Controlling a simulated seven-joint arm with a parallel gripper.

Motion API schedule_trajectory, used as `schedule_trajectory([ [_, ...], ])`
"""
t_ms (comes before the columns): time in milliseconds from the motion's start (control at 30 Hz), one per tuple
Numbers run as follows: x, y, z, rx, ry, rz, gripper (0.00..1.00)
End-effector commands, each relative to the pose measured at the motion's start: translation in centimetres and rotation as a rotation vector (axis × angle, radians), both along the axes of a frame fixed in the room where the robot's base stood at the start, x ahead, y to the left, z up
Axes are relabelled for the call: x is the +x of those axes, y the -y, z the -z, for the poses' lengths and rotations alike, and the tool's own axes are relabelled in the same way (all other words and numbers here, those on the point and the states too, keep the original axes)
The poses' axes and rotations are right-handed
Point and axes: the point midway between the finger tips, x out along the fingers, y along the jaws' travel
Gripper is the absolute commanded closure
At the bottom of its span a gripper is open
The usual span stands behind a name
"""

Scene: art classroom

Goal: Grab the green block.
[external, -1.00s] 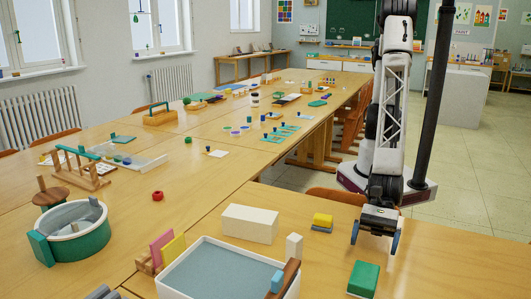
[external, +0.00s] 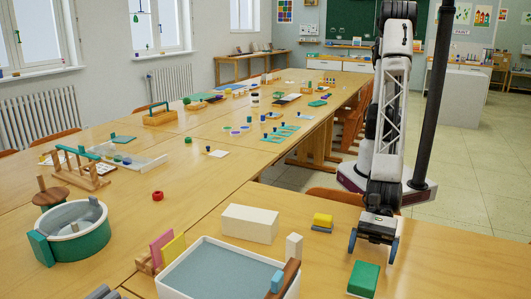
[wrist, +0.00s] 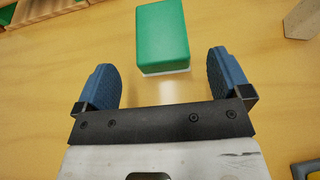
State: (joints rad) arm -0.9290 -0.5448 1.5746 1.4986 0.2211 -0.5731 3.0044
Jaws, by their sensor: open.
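The green block (external: 363,279) lies on the near table, right of the white tray. In the wrist view the green block (wrist: 162,36) is ahead of my gripper, between the lines of the two fingers, with a pale layer at its lower edge. My gripper (external: 373,249) is open and empty above the table, behind the block in the external view. In the wrist view my gripper's blue-padded fingers (wrist: 162,80) are spread wider than the block, with bare wood between them. They do not touch the block.
A white block (external: 249,223), a yellow and blue stack (external: 322,223) and a small pale upright block (external: 294,247) stand left of my gripper. The white-rimmed tray (external: 180,290) is at the front. The table right of the green block is clear.

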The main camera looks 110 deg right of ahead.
Motion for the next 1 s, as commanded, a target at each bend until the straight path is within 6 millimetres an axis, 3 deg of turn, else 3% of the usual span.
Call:
schedule_trajectory([
  [333,0.3,-0.3,0.2,0.000,0.000,0.000,0.04],
  [1000,3.4,-3.3,2.1,0.000,0.000,0.001,0.04],
])
